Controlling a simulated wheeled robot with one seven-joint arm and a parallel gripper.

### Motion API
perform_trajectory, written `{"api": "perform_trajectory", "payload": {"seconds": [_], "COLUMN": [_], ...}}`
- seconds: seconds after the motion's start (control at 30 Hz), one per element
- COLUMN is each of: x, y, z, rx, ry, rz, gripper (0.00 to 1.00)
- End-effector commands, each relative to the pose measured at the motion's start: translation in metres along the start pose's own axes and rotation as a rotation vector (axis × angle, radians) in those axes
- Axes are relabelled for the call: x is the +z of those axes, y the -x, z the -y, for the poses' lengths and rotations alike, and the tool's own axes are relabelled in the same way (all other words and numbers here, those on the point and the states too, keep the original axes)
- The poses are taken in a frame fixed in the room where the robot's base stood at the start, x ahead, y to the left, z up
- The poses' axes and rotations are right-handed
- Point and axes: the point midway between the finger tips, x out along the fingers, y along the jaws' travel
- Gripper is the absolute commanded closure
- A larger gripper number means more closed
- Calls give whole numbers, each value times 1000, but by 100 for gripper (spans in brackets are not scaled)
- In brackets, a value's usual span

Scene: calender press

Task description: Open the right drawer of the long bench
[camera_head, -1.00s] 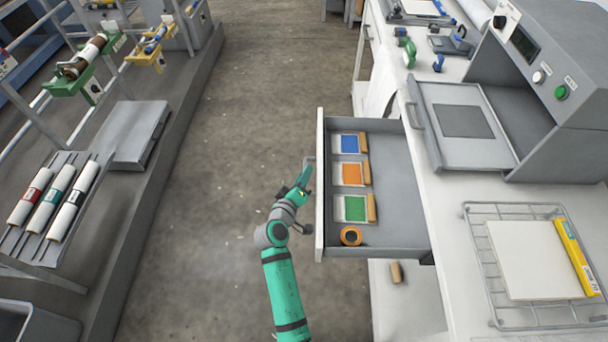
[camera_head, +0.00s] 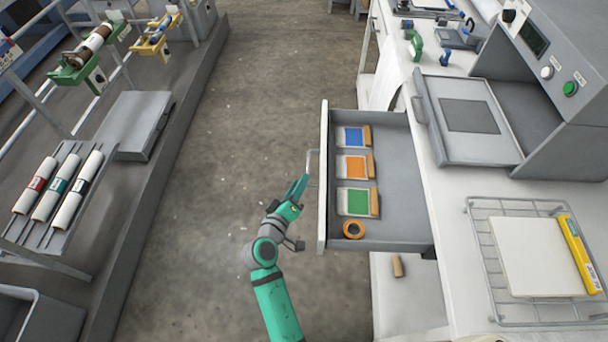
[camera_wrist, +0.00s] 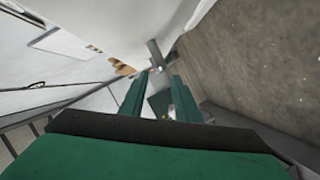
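The right drawer (camera_head: 394,205) of the long bench (camera_head: 455,225) is pulled well out over the floor, with its inside showing in the head view. Its pale front panel (camera_head: 323,190) faces left and carries a thin bar handle (camera_head: 312,160). My gripper (camera_head: 303,180) is just left of the front panel, by the near end of the handle. The wrist view shows the two green fingers (camera_wrist: 158,98) parted, with nothing seen held between them. The fingers look clear of the handle, though contact at the tips is hard to tell.
A wire rack (camera_head: 485,262) and grey press (camera_head: 570,110) stand on the bench. A rack with white rolls (camera_head: 60,195) stands left. The aisle floor (camera_head: 240,130) is clear.

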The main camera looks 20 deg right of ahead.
Motion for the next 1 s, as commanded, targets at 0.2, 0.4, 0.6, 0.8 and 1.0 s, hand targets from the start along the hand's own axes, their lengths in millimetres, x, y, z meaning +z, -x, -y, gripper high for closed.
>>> {"api": "perform_trajectory", "payload": {"seconds": [0.2, 0.4, 0.6, 0.8, 1.0], "x": [0, 0, 1, 1, 13], "y": [20, 23, 22, 22, 35], "z": [0, 0, 0, 0, 16], "rx": [-1, 0, 0, 0, -52], "ry": [-1, -1, -1, -1, -7], "rz": [0, 1, 1, 2, -26], "gripper": [71, 71, 71, 71, 71]}}
